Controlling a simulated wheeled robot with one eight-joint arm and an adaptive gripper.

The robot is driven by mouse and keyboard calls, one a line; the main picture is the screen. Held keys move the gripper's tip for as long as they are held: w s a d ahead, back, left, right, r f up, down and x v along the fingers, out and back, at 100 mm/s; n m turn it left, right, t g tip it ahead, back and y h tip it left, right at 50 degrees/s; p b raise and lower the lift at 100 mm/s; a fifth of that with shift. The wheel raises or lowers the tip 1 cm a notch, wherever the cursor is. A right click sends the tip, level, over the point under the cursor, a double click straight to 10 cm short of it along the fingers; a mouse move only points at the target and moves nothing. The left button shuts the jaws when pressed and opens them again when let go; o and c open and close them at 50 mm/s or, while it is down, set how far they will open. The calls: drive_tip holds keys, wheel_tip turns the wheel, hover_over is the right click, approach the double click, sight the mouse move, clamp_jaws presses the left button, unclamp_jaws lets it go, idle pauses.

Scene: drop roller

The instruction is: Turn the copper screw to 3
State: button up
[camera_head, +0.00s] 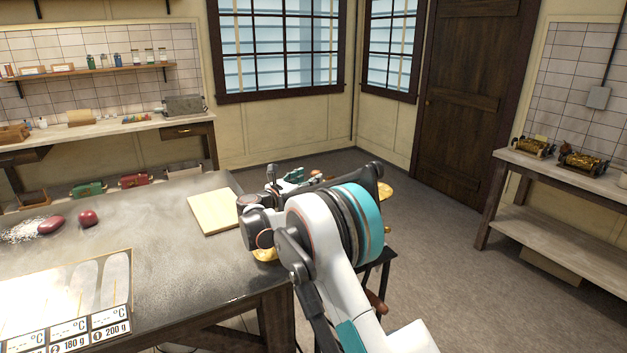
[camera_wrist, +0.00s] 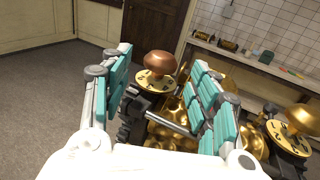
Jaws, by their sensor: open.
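The copper screw's rounded knob (camera_wrist: 160,64) stands upright above a brass numbered dial (camera_wrist: 152,84) in the wrist view. My gripper (camera_wrist: 161,60) is open, with one teal-padded finger left of the knob and the other to its right. A gap shows on each side of the knob, and I cannot tell whether it lies at fingertip depth. The dial's numbers are too small to read, and I cannot tell its setting. In the head view my arm hides most of the roller machine; a brass part (camera_head: 387,191) shows to its right.
A second, brass-coloured knob (camera_wrist: 304,117) on its own numbered dial (camera_wrist: 291,140) is at the right of the wrist view. Dark gears (camera_wrist: 131,105) and a shaft lie below the copper knob. The grey worktable (camera_head: 160,240) is left of my arm, with a wooden board (camera_head: 214,211) near its edge.

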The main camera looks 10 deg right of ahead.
sight(314, 173)
drive_tip(key=shift+x, duration=1.8)
drive_tip(key=c, duration=1.1)
